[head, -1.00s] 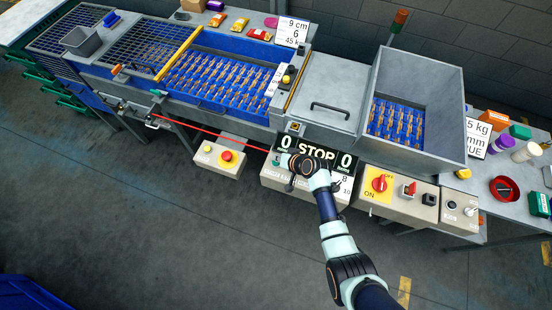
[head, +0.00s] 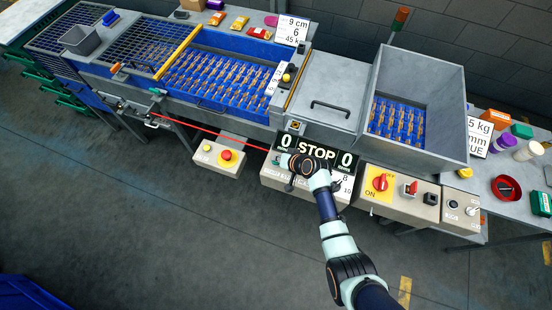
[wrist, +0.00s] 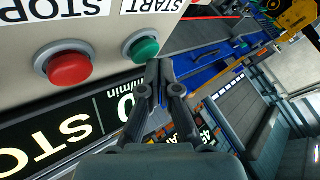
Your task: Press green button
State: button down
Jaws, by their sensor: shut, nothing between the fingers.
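The green button (wrist: 142,47) sits on a pale control box in the wrist view, under a START label. A red button (wrist: 65,65) sits to its left under a STOP label. My gripper (wrist: 158,66) has its fingers together with nothing between them. Its fingertips appear right beside the lower right edge of the green button; I cannot tell whether they touch it. In the head view my gripper (head: 283,161) is at the left end of the control box (head: 270,180) under the STOP display. The green button cannot be made out clearly there.
The black STOP display (head: 318,151) hangs just above my gripper. A box with a red knob (head: 380,183) stands to the right.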

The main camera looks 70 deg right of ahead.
jog(key=shift+f+b, duration=0.5)
jog(key=shift+f, duration=0.05)
dwell(0.5)
dwell(0.4)
jog(key=shift+r+p, duration=0.9)
jog(key=shift+r, duration=0.1)
notch_tip(320, 180, up, 5)
jog(key=p, duration=0.4)
